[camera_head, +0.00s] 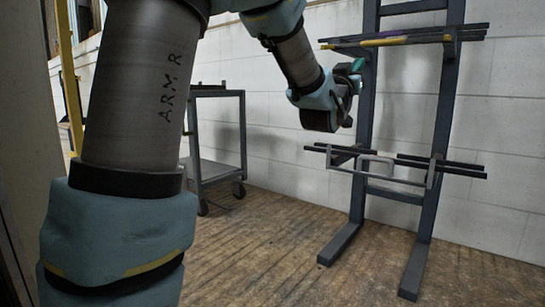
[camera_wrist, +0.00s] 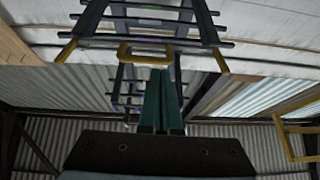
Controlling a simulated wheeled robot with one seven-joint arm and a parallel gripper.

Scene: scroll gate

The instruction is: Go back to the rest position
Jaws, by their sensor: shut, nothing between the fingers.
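My gripper (camera_wrist: 158,100) shows in the wrist view as two green fingers pressed together, with nothing between them. In the head view my gripper (camera_head: 357,66) is at the end of my arm, near the upper left of a dark metal rack (camera_head: 443,110). Its fingertips look close to the rack's left upright, but I cannot tell whether they touch it. The rack also shows in the wrist view (camera_wrist: 213,37). My forearm and wrist hang in front of the white wall, apart from the floor.
A grey wheeled cart (camera_head: 216,172) stands by the wall at the middle left. Dark bars and a light grey bracket (camera_head: 379,160) sit on the rack's lower arms. A yellow frame (camera_wrist: 297,137) is at the right of the wrist view. The wooden floor (camera_head: 270,255) before the rack is clear.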

